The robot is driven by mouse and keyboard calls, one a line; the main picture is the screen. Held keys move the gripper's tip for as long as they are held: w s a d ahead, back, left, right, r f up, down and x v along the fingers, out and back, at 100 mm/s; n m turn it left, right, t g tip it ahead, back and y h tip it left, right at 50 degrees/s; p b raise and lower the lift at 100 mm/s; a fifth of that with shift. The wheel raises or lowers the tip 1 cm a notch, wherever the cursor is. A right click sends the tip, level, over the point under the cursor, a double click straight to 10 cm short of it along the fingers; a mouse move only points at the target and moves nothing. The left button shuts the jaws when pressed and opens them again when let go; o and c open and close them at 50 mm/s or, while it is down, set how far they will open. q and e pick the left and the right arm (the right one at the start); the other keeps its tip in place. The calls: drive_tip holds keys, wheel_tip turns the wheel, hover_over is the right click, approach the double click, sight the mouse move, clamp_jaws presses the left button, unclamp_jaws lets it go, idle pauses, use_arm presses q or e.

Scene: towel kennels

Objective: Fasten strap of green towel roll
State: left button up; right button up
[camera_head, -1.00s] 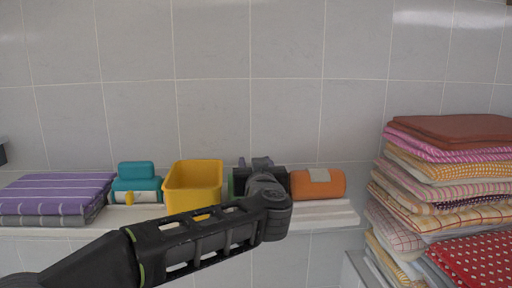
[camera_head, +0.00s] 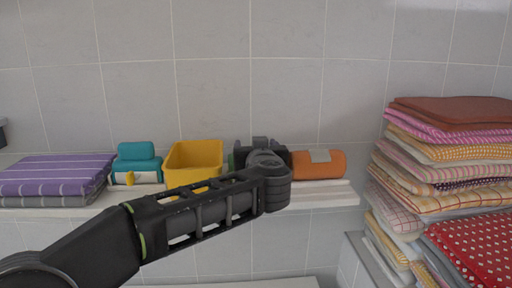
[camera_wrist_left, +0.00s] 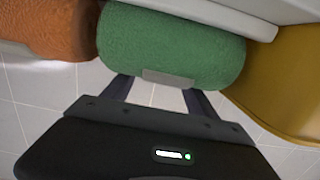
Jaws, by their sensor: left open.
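The green towel roll (camera_wrist_left: 170,45) lies on the shelf between the orange roll and the yellow bin. A short grey strap piece (camera_wrist_left: 168,77) shows on its side facing my gripper; I cannot tell whether it is fastened. My left gripper (camera_wrist_left: 160,92) is open and empty, its two fingers pointing at the roll on either side of the strap piece. I cannot tell if they touch the roll. In the head view my left gripper and arm hide nearly all of the green roll. My right gripper is not in view.
On the shelf (camera_head: 325,195) stand the yellow bin (camera_head: 194,153), an orange roll (camera_head: 333,166) with a grey strap, a teal and white item (camera_head: 136,164) and folded purple towels (camera_head: 55,176). A tall towel stack (camera_head: 450,150) stands at the right.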

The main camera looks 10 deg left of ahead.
use_arm(q)
drive_tip(key=shift+s+d, duration=0.15)
drive_tip(key=shift+s, duration=0.35)
drive_tip(key=b+v, duration=0.2)
drive_tip(key=v, duration=0.4)
drive_tip(key=shift+s+d+r, duration=0.1)
drive_tip(key=shift+s, duration=0.3)
